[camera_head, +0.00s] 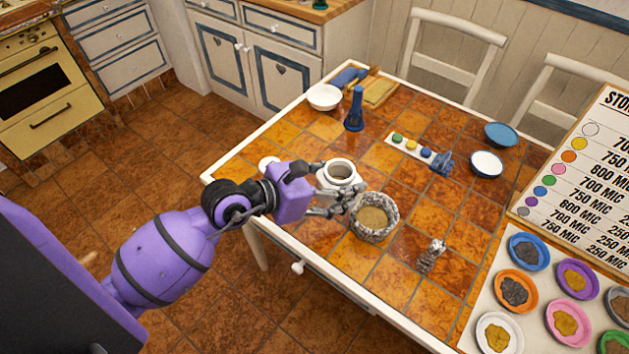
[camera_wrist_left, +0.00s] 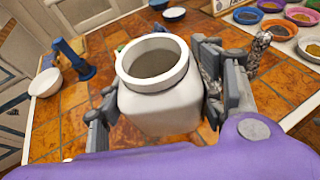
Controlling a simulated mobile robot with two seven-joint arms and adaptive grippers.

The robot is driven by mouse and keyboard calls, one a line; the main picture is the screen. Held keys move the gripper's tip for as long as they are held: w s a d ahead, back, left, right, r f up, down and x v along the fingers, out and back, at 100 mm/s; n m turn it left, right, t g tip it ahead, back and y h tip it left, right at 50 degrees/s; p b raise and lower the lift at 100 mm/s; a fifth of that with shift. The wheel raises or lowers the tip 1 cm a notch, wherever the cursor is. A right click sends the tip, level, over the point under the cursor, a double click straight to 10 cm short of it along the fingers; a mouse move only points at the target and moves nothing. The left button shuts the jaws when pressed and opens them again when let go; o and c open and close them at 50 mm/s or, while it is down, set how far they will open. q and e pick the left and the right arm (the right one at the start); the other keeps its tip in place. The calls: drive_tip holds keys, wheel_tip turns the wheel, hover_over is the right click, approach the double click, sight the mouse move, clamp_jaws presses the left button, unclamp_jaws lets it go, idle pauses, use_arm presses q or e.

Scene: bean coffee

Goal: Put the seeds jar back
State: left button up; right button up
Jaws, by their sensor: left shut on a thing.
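The seeds jar (camera_head: 341,172) is a white open-topped jar with a round mouth and a dark inside. In the left wrist view the jar (camera_wrist_left: 165,105) stands upright between the two grey fingers. My left gripper (camera_head: 335,190) is shut on the jar near the table's left front part. A grey stone-like bowl (camera_head: 362,228) with brown contents sits just right of the jar in the head view. Whether the jar touches the table is hard to tell. The right gripper does not show.
A tiled table (camera_head: 290,245) holds a white bowl (camera_head: 324,97), a blue grinder-like tool (camera_head: 355,110), a strip of coloured buttons (camera_head: 411,147) and a small metallic shaker (camera_head: 431,255). Coloured seed bowls (camera_head: 515,290) stand at the right by a sign (camera_head: 590,170).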

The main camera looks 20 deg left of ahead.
use_arm(q)
drive_tip(key=w+a+f+b, duration=0.2)
drive_tip(key=w+a+f, duration=0.2)
drive_tip(key=w+a+f+b, duration=0.1)
drive_tip(key=w+a+f, duration=0.2)
drive_tip(key=w+f, duration=0.1)
drive_tip(key=shift+w+a+f+b, duration=0.3)
drive_tip(key=shift+a+b, duration=0.05)
drive_tip(key=shift+b, duration=0.05)
drive_tip(key=f, duration=0.1)
drive_tip(key=f+b, duration=0.1)
drive_tip(key=f, duration=0.1)
drive_tip(key=shift+w+a, duration=0.1)
drive_tip(key=shift+w, duration=0.1)
drive_tip(key=shift+f, duration=0.1)
drive_tip(key=shift+f, duration=0.2)
drive_tip(key=o, duration=2)
drive_tip(key=shift+s, duration=0.1)
